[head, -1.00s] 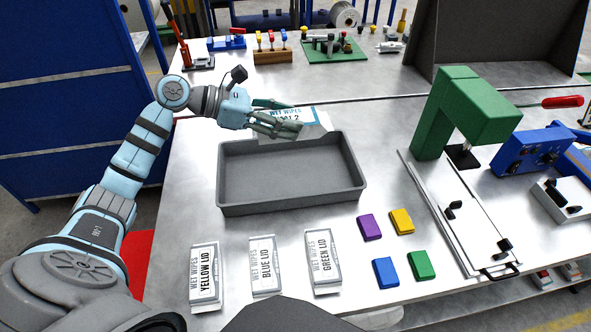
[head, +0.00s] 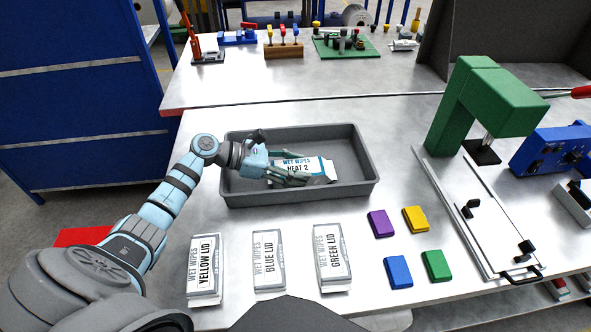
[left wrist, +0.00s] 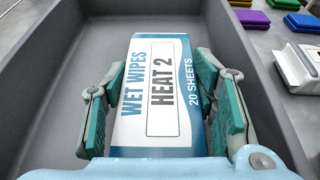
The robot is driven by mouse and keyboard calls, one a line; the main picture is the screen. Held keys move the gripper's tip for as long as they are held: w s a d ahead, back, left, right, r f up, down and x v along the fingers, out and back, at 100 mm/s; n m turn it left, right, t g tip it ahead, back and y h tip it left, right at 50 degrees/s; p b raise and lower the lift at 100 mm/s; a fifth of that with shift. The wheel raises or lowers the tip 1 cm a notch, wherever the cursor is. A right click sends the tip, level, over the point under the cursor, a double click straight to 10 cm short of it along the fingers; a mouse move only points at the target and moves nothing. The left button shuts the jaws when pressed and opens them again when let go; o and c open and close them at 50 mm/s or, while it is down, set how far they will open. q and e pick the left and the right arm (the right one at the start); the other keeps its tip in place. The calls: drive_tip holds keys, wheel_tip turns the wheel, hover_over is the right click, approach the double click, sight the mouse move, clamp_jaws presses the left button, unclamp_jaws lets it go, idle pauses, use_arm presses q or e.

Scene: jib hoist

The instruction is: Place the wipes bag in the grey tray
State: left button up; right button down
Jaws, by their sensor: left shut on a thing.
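The wipes bag (head: 312,163), white and blue and labelled "WET WIPES HEAT 2", is inside the grey tray (head: 368,182). My left gripper (head: 298,178) reaches into the tray from the left and is shut on the bag. In the left wrist view the bag (left wrist: 157,60) lies label up between the teal finger pads, with the tray floor (left wrist: 75,75) around it. Whether the bag's underside touches the floor cannot be told. The rest of the tray looks empty. My right gripper is not in view.
Packs labelled yellow lid (head: 204,270), blue lid (head: 268,260) and green lid (head: 331,257) stand in front of the tray. Purple (head: 380,223), yellow (head: 415,219), blue (head: 398,271) and green (head: 436,265) lids lie right of them. A green jib-shaped fixture (head: 470,100) stands right.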

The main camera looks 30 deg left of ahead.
use_arm(q)
drive_tip(key=o, duration=1.2)
drive_tip(key=shift+c, duration=0.2)
drive_tip(key=shift+a+r, duration=0.1)
drive_tip(key=p+v, duration=0.1)
drive_tip(key=v, duration=1.1)
drive_tip(key=shift+r+p, duration=0.1)
drive_tip(key=shift+p, duration=0.2)
